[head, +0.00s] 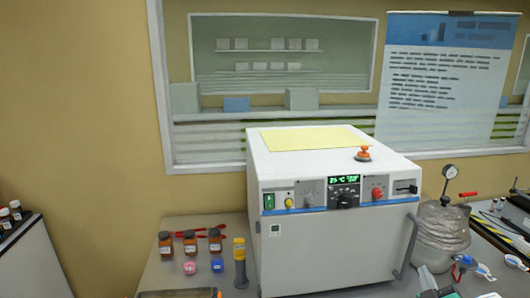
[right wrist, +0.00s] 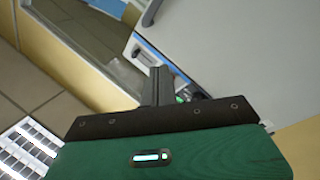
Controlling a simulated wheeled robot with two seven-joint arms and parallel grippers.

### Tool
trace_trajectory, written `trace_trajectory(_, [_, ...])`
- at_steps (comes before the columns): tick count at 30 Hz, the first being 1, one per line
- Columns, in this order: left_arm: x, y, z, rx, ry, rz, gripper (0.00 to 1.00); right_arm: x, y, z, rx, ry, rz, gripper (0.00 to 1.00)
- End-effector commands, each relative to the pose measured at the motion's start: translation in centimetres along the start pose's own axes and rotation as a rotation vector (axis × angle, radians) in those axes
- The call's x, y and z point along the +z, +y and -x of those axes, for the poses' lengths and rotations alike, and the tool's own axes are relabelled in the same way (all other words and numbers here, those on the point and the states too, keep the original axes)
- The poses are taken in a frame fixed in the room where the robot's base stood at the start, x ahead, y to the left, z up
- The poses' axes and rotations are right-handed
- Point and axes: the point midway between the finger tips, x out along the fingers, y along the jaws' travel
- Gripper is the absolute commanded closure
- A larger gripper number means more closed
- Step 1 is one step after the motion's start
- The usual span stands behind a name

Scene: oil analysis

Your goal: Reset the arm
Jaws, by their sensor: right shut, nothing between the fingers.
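My right gripper (right wrist: 160,72) shows in the right wrist view, with its green body at the bottom and its dark fingers pointing up. The fingers are together and hold nothing. Part of the white analysis machine (right wrist: 230,45) with its blue stripe lies beyond the fingertips, and I see no contact. In the head view the same white machine (head: 335,250) stands on the grey table, its green display (head: 344,180) lit. A small green and dark shape (head: 430,282) at the bottom edge of the head view is too cut off to identify. My left gripper does not show.
Several brown bottles (head: 190,243) and a yellow-topped tool (head: 239,262) stand left of the machine. A metal vessel with a gauge (head: 440,235) stands right of it, near small blue and white items (head: 483,270). A window and a hanging poster (head: 445,80) are behind.

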Motion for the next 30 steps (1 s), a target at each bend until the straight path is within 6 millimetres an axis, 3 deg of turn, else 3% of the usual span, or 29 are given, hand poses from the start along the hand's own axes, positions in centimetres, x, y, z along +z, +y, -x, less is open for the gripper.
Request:
trace_trajectory(7, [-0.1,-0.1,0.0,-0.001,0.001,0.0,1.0,4.1,-8.3,11.1,-0.153,-0.471,-0.232,1.0])
trace_trajectory(12, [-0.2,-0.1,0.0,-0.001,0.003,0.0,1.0,4.7,-13.5,20.0,-0.348,-0.767,-0.332,1.0])
trace_trajectory(15, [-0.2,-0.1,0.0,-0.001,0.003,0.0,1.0,4.2,-15.5,24.2,-0.454,-0.887,-0.364,1.0])
trace_trajectory(27, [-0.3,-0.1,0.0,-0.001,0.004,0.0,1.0,0.2,-19.1,36.8,-0.821,-1.175,-0.425,1.0])
trace_trajectory(30, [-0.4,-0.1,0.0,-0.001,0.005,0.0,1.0,1.9,-20.9,36.4,-0.824,-1.184,-0.417,1.0])
